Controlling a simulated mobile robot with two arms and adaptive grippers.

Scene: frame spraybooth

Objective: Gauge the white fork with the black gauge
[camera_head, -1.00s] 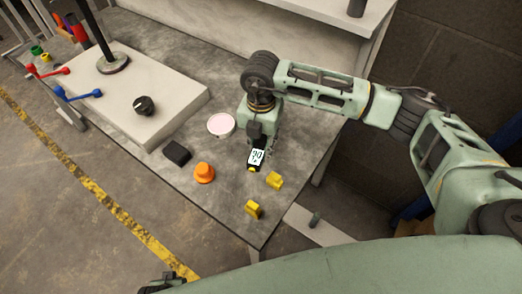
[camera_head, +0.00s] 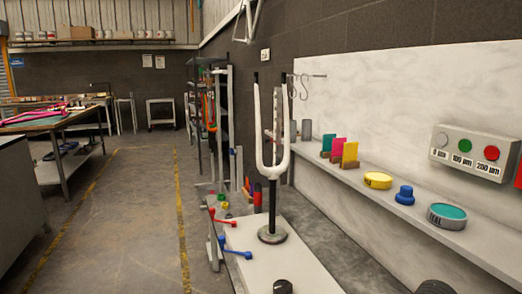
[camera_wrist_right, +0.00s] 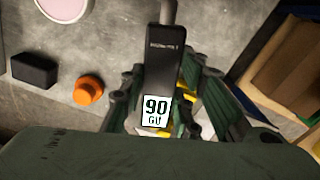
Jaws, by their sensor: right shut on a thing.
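The white fork (camera_head: 272,150) stands upright in the head view, prongs up, on a dark post with a round base (camera_head: 272,234). The post stands on a pale block (camera_head: 270,262). The black gauge (camera_wrist_right: 163,62) is in the right wrist view, and its white display reads "90 GU". My right gripper (camera_wrist_right: 160,108) is shut on the gauge, its green-grey fingers on both sides of it. The fork is not in the wrist view. My left gripper is not in view.
A black knob (camera_head: 283,286) sits on the block's near edge. Red (camera_head: 233,223) and blue (camera_head: 237,254) levers are left of it. A shelf (camera_head: 400,207) behind holds small coloured items. In the wrist view, an orange knob (camera_wrist_right: 88,91) and black block (camera_wrist_right: 34,71) lie on the bench.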

